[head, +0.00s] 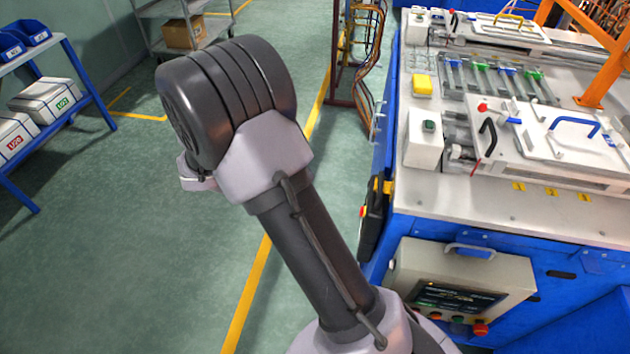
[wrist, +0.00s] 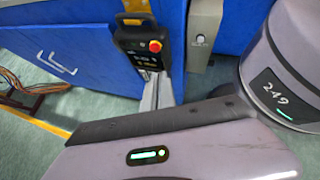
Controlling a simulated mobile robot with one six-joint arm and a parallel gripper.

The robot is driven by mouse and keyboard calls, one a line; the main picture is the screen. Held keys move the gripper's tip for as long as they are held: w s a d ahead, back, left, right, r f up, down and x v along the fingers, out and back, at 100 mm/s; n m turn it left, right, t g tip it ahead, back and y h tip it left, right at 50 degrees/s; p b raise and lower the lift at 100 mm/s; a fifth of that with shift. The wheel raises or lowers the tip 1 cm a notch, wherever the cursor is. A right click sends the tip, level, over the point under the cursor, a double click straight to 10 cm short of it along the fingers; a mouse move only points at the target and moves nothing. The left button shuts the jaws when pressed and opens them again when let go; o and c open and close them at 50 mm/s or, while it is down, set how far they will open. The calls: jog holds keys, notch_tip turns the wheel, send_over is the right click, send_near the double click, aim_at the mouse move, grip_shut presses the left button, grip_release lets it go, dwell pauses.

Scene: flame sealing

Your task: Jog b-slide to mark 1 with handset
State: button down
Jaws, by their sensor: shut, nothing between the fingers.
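The handset (wrist: 136,42) is a black pendant with a red button on a yellow base, hanging upright on the bench's blue side in the wrist view. It shows partly in the head view (head: 372,222), at the bench's left side. My gripper (wrist: 155,78) is shut and empty; its fingers point at the handset's lower end. I cannot tell whether they touch it. In the head view my arm hides the gripper. A slide plate with a blue handle (head: 580,135) lies on the bench top, with several yellow marks (head: 552,192) in front. I cannot tell which slide is b.
A second slide with a yellow handle (head: 500,18) lies farther back. A control panel (head: 462,285) with buttons is on the bench front. Cables (head: 370,60) hang left of the bench. A blue rack (head: 60,85) stands far left. The green floor between is clear.

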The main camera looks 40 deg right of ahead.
jog(key=w+d+f+n+t+h, duration=0.1)
jog(key=f+n+h, duration=0.1)
jog(key=f+n, duration=0.2)
jog(key=w+d+f+n+t+h+b, duration=0.1)
jog(key=f+n, duration=0.4)
jog(key=f, duration=0.6)
jog(key=w+d+f+n+t+h+b, duration=0.1)
jog(key=d+f+n+h, duration=0.2)
jog(key=f, duration=0.4)
jog(key=shift+w+f+n+t+h, duration=0.3)
jog(key=shift+w+n+h, duration=0.1)
jog(key=shift+n+h, duration=0.6)
jog(key=shift+s+d, duration=0.1)
jog(key=s+d+p, duration=0.5)
jog(key=s, duration=0.1)
jog(key=shift+s+d, duration=0.3)
jog(key=shift+d, duration=0.05)
jog(key=shift+s+d, duration=0.25)
jog(key=shift+s, duration=0.05)
